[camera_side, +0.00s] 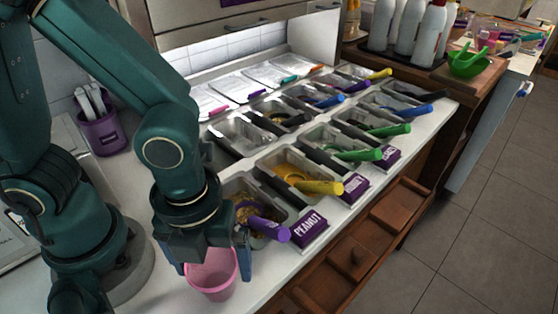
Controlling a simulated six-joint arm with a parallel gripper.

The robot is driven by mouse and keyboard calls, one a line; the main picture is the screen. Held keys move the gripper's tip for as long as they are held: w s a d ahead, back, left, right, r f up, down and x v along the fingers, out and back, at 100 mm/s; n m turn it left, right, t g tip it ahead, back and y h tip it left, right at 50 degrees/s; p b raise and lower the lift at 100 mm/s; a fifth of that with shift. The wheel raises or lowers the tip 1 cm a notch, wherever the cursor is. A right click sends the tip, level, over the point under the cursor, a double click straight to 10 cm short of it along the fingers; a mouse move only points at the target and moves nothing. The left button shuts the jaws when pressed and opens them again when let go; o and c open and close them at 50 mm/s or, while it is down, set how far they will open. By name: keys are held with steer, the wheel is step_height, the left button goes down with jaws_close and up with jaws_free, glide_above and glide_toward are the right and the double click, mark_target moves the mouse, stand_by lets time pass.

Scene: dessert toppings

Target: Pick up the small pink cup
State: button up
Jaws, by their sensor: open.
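The small pink cup (212,280) stands on the front edge area of the white counter, at the bottom of the side view. My gripper (212,268) is directly over it, pointing down. The jaws are open, with one blue-grey finger on the right side of the cup and the other partly hidden on the left. The gripper body hides part of the cup's rim. I cannot tell whether the fingers touch the cup.
Metal topping bins with coloured-handled scoops fill the counter to the right; the purple handle (270,229) is close to my gripper. A purple container (103,131) stands at the back left. A wooden drawer unit (352,262) lies below the counter's front edge.

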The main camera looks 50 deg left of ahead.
steer(key=shift+f, duration=0.7)
steer(key=c, duration=1.1)
steer(key=shift+r, duration=0.15)
